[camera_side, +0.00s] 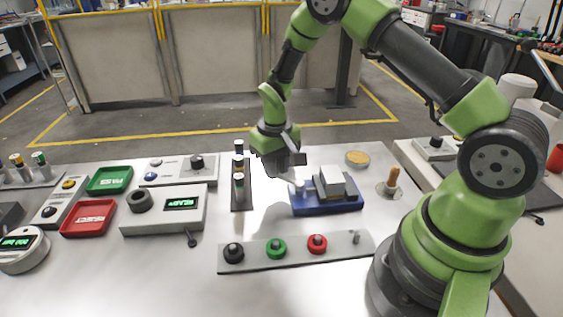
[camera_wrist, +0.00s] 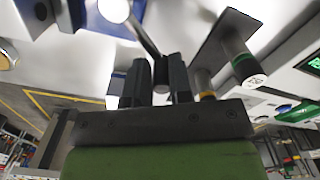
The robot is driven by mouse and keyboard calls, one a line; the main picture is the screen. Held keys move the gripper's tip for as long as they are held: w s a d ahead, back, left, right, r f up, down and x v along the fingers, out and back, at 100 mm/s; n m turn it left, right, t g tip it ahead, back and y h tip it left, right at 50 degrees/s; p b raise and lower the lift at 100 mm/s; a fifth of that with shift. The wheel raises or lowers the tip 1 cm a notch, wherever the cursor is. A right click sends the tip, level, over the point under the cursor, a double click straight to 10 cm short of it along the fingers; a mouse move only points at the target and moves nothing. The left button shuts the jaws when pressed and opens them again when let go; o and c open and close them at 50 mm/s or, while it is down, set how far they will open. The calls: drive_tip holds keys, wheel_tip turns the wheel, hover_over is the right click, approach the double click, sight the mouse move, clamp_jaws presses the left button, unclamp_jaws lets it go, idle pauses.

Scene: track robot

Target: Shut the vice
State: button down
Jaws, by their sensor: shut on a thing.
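The vice (camera_side: 325,207) has a blue base and a pale grey block at its jaws, and stands right of centre on the white table in the side view. Part of the vice (camera_wrist: 138,12) shows blue at the top of the wrist view. My gripper (camera_side: 287,172) is at the vice's left side. In the wrist view, my gripper's dark fingers (camera_wrist: 160,82) are shut on the dark end of the vice handle (camera_wrist: 147,38), a thin bar running from a round pale end. The jaw gap is too small to judge.
A dark rack (camera_side: 240,204) with several upright cylinders stands close left of my gripper. A grey panel with black, green and red knobs (camera_side: 276,247) lies in front. A wooden-handled stamp (camera_side: 391,182) and a yellow-topped round dish (camera_side: 357,158) stand to the right.

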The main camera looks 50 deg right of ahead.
drive_tip(key=n, duration=0.1)
drive_tip(key=a+n, duration=0.2)
drive_tip(key=n, duration=0.1)
drive_tip(key=shift+s+a, duration=0.2)
drive_tip(key=shift+s, duration=0.05)
drive_tip(key=shift+s+a+n, duration=0.2)
drive_tip(key=shift+a+n, duration=0.1)
drive_tip(key=shift+n, duration=0.4)
drive_tip(key=shift+s+a+n, duration=0.15)
drive_tip(key=shift+a+n, duration=0.1)
drive_tip(key=shift+n, duration=0.45)
drive_tip(key=shift+s+a, duration=0.1)
drive_tip(key=c, duration=1.1)
unclamp_jaws()
drive_tip(key=shift+r, duration=0.15)
wheel_tip(320, 180, up, 10)
drive_tip(key=shift+f, duration=0.2)
drive_tip(key=shift+r, duration=0.1)
